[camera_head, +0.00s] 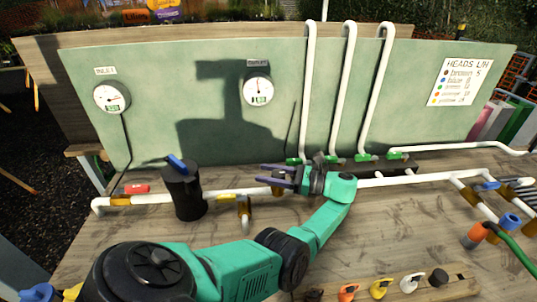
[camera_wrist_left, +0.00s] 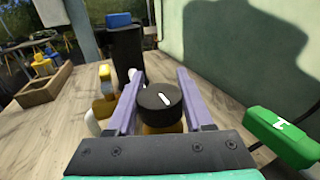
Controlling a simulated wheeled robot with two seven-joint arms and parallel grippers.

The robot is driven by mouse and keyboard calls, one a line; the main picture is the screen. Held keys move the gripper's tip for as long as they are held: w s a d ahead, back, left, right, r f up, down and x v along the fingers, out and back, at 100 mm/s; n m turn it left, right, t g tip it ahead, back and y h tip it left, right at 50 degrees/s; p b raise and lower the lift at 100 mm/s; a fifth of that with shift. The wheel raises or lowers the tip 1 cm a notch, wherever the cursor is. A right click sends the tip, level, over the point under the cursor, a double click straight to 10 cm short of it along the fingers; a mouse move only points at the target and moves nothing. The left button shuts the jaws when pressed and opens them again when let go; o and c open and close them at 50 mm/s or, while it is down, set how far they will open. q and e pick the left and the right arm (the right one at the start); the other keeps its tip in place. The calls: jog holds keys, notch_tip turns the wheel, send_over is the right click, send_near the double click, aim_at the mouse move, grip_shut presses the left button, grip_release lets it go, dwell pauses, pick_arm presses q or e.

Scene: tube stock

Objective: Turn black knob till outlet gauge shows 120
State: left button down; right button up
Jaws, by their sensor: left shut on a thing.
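The black knob (camera_wrist_left: 160,98) with a white mark on top sits on a brass-coloured body on the white pipe. My left gripper (camera_head: 275,175) has its two purple fingers on either side of the knob and is shut on it; the fingers also show in the left wrist view (camera_wrist_left: 158,98). In the head view the knob is mostly hidden by the fingers. The outlet gauge (camera_head: 257,90) is a round white dial on the green board above the gripper; its reading is too small to make out. My right gripper is not in view.
The inlet gauge (camera_head: 111,97) hangs further left on the green board. A black canister (camera_head: 184,192) with a blue top stands left of the gripper. Several green-handled valves (camera_head: 364,158) are to the right. A wooden rack (camera_head: 455,286) with coloured fittings lies at the front right.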

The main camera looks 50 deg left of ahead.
pick_arm(q)
jog(key=shift+g, duration=0.3)
jog(key=shift+c, duration=1.5)
grip_release()
